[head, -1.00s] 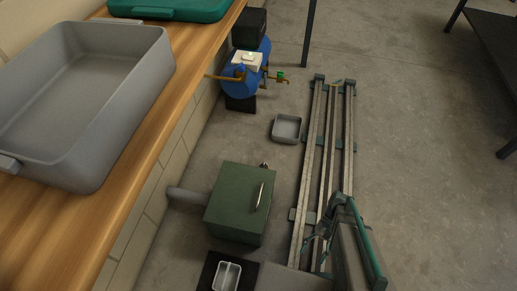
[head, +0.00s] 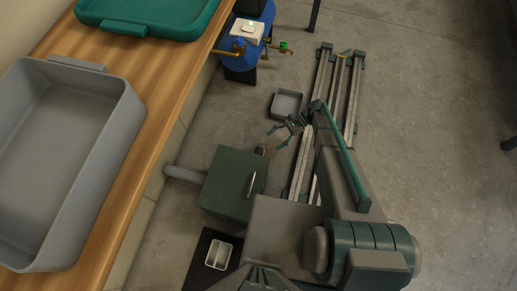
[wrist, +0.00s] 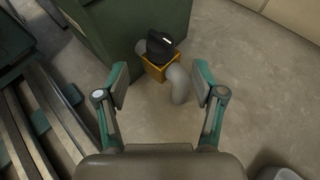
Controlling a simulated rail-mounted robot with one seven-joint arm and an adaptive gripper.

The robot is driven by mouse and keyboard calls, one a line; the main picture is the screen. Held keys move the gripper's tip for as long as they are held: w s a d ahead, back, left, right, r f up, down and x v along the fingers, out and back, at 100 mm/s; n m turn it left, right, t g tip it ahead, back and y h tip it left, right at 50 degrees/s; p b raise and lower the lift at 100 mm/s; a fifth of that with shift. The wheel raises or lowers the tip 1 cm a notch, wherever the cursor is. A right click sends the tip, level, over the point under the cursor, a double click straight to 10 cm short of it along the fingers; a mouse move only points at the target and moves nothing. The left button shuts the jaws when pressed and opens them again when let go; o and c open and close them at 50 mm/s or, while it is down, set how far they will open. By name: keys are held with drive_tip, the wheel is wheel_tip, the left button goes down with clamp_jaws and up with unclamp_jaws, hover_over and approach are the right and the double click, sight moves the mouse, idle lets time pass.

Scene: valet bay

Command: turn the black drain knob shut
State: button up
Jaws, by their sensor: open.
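The black drain knob (wrist: 161,45) sits on a brass-coloured valve body (wrist: 161,68) at the side of the green box (wrist: 115,35) in the wrist view. A white mark shows on the knob. A grey curved pipe (wrist: 180,84) comes down from the valve. My gripper (wrist: 160,88) is open and empty, and the knob shows beyond and between its fingers, apart from them. In the head view my gripper (head: 285,129) is just past the green box (head: 232,184), near the small valve (head: 261,150) on its far side.
A shallow grey tray (head: 288,103) lies on the floor close to my gripper. A blue tank (head: 250,48) with brass fittings stands farther off. A wooden bench (head: 150,85) with a large grey tub (head: 75,110) runs along the left. Concrete floor is clear to the right of my rail.

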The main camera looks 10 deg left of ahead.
sight(260, 149)
drive_tip(key=b+x, duration=0.2)
drive_tip(key=x, duration=0.7)
drive_tip(key=c, duration=1.2)
